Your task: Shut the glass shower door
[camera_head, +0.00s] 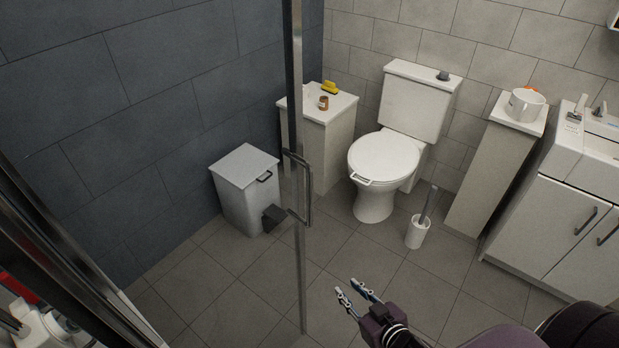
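The glass shower door shows as a clear pane with an upright metal edge bar (293,90) in the middle of the head view. A metal pull handle (304,190) sits on this bar at about mid-height. Whether the door is open or shut is hard to tell from the clear glass. My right gripper (347,287) is low in the middle, to the right of the bar and below the handle, apart from both. Its two fingers are spread with nothing between them. My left gripper does not show clearly.
A dark metal frame (75,265) crosses the lower left. A grey bin (243,195) stands by the dark wall. A toilet (385,158), a toilet brush (418,230), a narrow stand (490,185) and a sink cabinet (555,225) line the back and right. The floor between is clear.

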